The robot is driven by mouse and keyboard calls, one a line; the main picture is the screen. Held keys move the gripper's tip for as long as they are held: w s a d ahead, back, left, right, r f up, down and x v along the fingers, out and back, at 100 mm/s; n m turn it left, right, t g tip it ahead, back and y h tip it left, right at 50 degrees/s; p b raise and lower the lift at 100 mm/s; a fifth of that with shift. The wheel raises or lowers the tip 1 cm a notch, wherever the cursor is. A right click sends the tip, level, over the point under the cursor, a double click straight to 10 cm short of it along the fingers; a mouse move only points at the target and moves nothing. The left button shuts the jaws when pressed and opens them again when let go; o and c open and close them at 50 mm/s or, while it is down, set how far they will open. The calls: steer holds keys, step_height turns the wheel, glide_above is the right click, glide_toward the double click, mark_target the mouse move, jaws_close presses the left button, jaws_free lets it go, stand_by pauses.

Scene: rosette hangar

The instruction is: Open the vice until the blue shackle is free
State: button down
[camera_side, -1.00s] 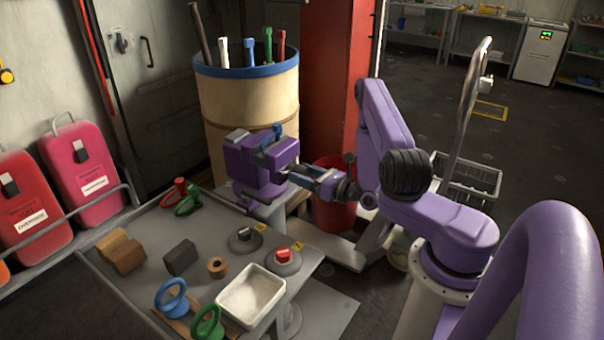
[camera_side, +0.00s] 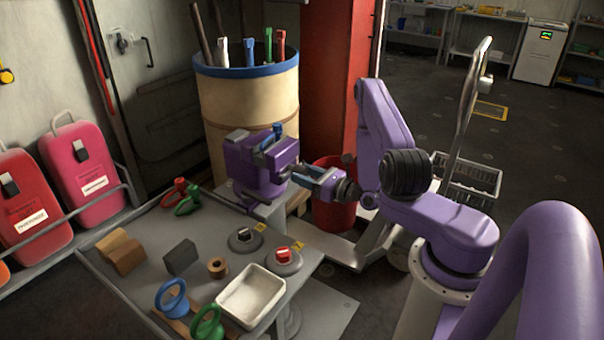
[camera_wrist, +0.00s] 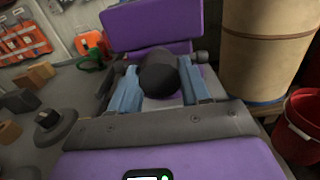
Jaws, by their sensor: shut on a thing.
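The purple vice (camera_side: 246,165) stands at the far right corner of the bench, and its purple body also shows in the wrist view (camera_wrist: 160,25). The blue shackle (camera_side: 277,131) shows at the top of the vice, between its jaws. Whether the jaws still press on it I cannot tell. My gripper (camera_side: 303,173) reaches the vice from the right. In the wrist view its two blue fingers are shut on a dark round knob (camera_wrist: 158,72) at the near face of the vice. The shackle is not clearly seen in the wrist view.
The grey bench (camera_side: 143,225) holds wooden and dark blocks, coloured shackles, two round grey bases and a white tray (camera_side: 250,295). A tan barrel (camera_side: 248,105) stands close behind the vice. A red bucket (camera_side: 335,205) is on the floor beneath my arm.

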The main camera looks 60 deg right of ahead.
steer(key=n, duration=0.9)
steer(key=shift+s+n, duration=0.1)
steer(key=shift+n, duration=0.3)
steer(key=n, duration=0.3)
steer(key=shift+n, duration=0.6)
steer(key=n, duration=0.8)
steer(key=shift+s+n, duration=0.1)
steer(key=shift+n, duration=0.2)
steer(key=n, duration=0.4)
steer(key=shift+n, duration=0.5)
